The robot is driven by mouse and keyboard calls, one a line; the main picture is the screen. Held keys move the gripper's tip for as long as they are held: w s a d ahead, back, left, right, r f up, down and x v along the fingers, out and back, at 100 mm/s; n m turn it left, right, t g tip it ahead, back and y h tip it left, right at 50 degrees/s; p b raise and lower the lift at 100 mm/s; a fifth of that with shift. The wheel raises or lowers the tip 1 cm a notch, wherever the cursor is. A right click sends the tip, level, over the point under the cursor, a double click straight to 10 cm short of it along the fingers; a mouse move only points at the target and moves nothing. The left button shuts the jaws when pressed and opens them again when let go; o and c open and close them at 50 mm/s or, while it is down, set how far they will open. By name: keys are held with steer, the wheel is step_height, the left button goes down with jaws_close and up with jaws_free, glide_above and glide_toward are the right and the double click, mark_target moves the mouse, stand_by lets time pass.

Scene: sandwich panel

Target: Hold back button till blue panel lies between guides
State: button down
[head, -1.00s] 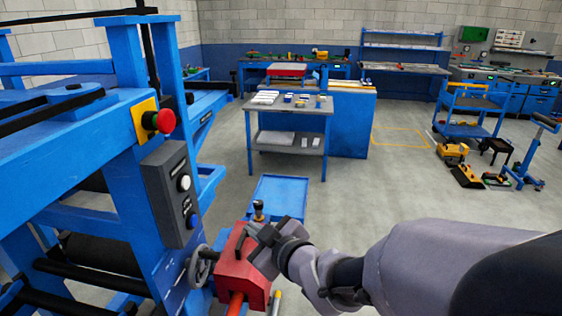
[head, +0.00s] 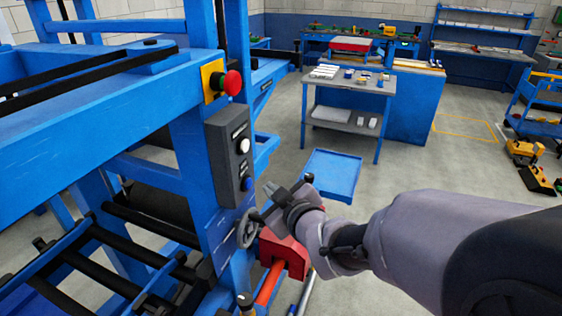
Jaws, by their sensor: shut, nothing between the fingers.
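A dark control box (head: 230,158) is fixed to the blue machine's post, left of centre. It has a white button (head: 243,146) above and a small dark blue button (head: 246,184) below; their labels are too small to read. My gripper (head: 269,189) is shut and empty. Its tips point left at the lower button, just to its right in the picture; I cannot tell whether they touch it. No blue panel can be made out between guides on the machine.
A red emergency knob (head: 232,83) sits above the control box. A handwheel (head: 248,228) and red block (head: 284,252) are below my gripper. Black rollers (head: 115,262) lie at lower left.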

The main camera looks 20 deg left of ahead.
mark_target(248, 184)
steer(key=shift+a, duration=0.85)
steer(key=shift+f+b, duration=0.1)
steer(key=shift+b, duration=0.2)
stand_by(1.1)
steer(key=shift+w+a+b, duration=0.1)
steer(key=shift+a+b, duration=0.3)
steer(key=shift+a, duration=0.05)
